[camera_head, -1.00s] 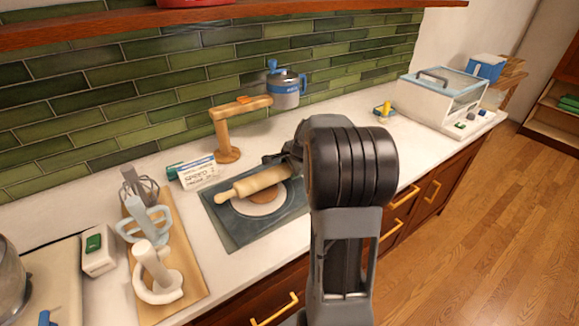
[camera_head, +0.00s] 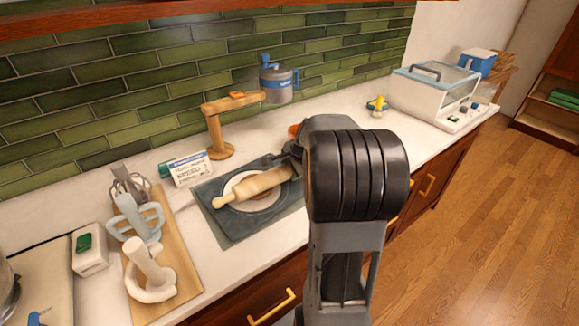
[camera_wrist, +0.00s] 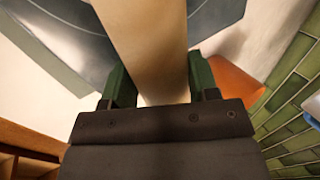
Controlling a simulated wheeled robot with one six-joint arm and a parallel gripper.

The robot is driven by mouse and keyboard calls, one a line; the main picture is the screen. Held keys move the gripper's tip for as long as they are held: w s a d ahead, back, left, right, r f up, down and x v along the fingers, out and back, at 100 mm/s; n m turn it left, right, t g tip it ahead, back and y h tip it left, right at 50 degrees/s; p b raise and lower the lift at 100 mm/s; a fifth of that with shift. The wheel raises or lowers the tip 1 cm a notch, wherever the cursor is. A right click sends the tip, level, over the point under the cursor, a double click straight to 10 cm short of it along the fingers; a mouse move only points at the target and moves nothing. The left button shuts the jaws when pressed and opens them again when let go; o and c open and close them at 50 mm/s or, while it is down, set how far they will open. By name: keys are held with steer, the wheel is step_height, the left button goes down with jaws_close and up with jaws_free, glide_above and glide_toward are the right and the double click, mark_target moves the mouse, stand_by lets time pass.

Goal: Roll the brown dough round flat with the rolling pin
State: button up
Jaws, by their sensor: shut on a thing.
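My gripper (camera_wrist: 160,85) is shut on the wooden rolling pin (camera_wrist: 145,35), its two green fingers on either side of the pin in the wrist view. In the head view the rolling pin (camera_head: 250,187) lies across a white round with a ring on a dark grey mat (camera_head: 225,220). The brown dough round (camera_head: 270,197) shows only as a thin strip beside the pin; most of it is hidden under the pin. My gripper (camera_head: 292,158) is at the pin's right end, partly hidden behind my arm. I cannot tell whether the pin touches the dough.
A wooden stand (camera_head: 218,130) and a small sign card (camera_head: 190,170) stand behind the mat. A wooden board (camera_head: 180,270) with a whisk and other tools lies left. A clear-lidded box (camera_head: 430,92) stands far right. Counter between the mat and board is clear.

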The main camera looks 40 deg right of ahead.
stand_by(0.4)
steer(key=shift+w+f+p, duration=0.15)
steer(key=shift+w+p, duration=0.5)
steer(key=shift+w, duration=1.15)
steer(key=shift+w, duration=0.15)
steer(key=shift+w+p, duration=0.45)
steer(key=shift+w, duration=0.2)
steer(key=shift+w+p, duration=0.3)
steer(key=shift+w, duration=0.7)
steer(key=shift+f, duration=0.1)
steer(key=shift+s, duration=0.1)
steer(key=shift+s+b, duration=0.4)
steer(key=shift+s, duration=0.55)
